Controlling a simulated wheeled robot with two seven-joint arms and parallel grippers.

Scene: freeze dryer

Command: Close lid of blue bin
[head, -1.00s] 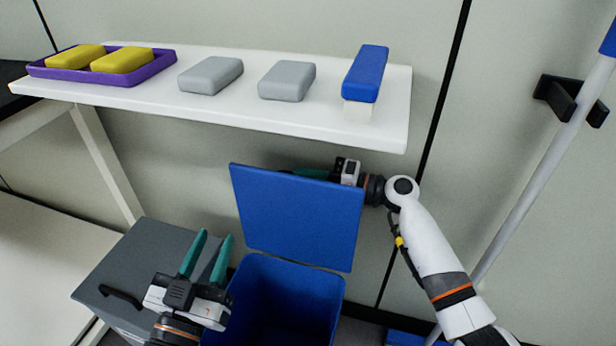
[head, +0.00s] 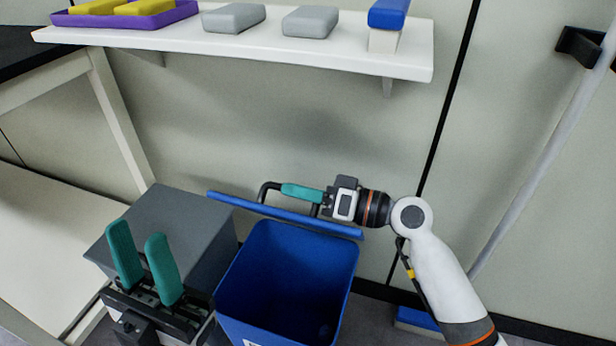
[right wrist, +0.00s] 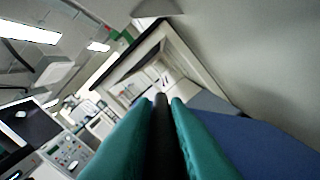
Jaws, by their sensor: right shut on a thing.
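The blue bin (head: 345,285) stands on the floor, its inside open to view. Its blue lid (head: 285,215) is at the bin's back rim, seen almost edge-on as a thin strip; it does not cover the opening. A black handle (head: 265,190) shows on the lid's far side. My right gripper (head: 300,192) is shut on this handle, behind the lid. In the right wrist view the teal fingers (right wrist: 160,110) close around a dark bar, with the blue lid (right wrist: 255,145) at right. My left gripper (head: 142,245) is open and empty, left of the bin.
A grey box (head: 185,225) stands left of the bin, behind my left gripper. A white shelf (head: 300,52) with grey blocks, a blue-topped item and a purple tray (head: 170,17) hangs above. A pale pole (head: 540,155) stands at right.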

